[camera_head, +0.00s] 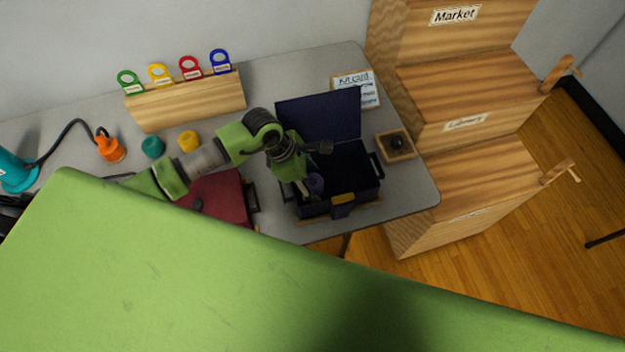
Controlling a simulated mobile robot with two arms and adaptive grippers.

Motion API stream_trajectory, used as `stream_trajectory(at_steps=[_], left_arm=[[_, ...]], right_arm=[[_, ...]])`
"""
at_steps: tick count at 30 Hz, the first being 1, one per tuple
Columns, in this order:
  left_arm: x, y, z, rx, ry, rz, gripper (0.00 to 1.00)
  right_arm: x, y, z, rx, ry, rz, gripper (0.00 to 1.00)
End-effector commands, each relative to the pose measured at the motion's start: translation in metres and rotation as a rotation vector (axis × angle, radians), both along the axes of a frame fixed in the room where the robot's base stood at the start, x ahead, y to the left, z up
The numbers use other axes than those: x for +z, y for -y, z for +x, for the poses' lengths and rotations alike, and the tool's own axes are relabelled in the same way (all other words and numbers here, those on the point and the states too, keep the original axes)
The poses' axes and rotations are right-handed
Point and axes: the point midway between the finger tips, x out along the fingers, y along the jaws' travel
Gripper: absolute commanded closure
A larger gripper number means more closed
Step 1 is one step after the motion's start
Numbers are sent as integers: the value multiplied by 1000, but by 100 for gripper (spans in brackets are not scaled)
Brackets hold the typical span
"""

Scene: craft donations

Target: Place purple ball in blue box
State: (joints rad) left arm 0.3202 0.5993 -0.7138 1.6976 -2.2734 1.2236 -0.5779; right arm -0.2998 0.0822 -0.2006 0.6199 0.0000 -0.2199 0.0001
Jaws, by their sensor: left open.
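The blue box (366,198) is dark navy and stands open near the right front of the grey table. Its lid (321,113) is raised at the back. The purple ball (316,183) shows inside the left part of the box, partly covered by my left gripper. My left gripper (312,172) reaches down over the left side of the box and is open, close to the ball. Whether its fingers touch the ball I cannot tell. My right gripper is not in view.
A red box (220,197) stands left of the blue box. A wooden tray with a dark knob (396,145) is at its right. Teal (152,147) and yellow (188,140) pieces lie behind my arm. A wooden rack (190,102) holds coloured tags. Wooden shelving (455,185) stands right of the table.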

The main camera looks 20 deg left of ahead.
Motion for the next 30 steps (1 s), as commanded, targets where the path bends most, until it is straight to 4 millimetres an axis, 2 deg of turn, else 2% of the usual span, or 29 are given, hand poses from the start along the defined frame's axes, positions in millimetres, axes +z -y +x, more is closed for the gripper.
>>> stream_trajectory(at_steps=[5,12,18,23,30], left_arm=[[21,-10,-3,-1,5,2,43],[70,-29,-10,-1,6,4,43],[100,-39,-14,0,3,1,43],[110,-43,-17,-1,0,1,43],[112,-43,-17,0,0,0,43]], right_arm=[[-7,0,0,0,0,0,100],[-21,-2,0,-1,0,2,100],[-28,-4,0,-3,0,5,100],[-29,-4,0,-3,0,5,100],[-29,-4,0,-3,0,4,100]])
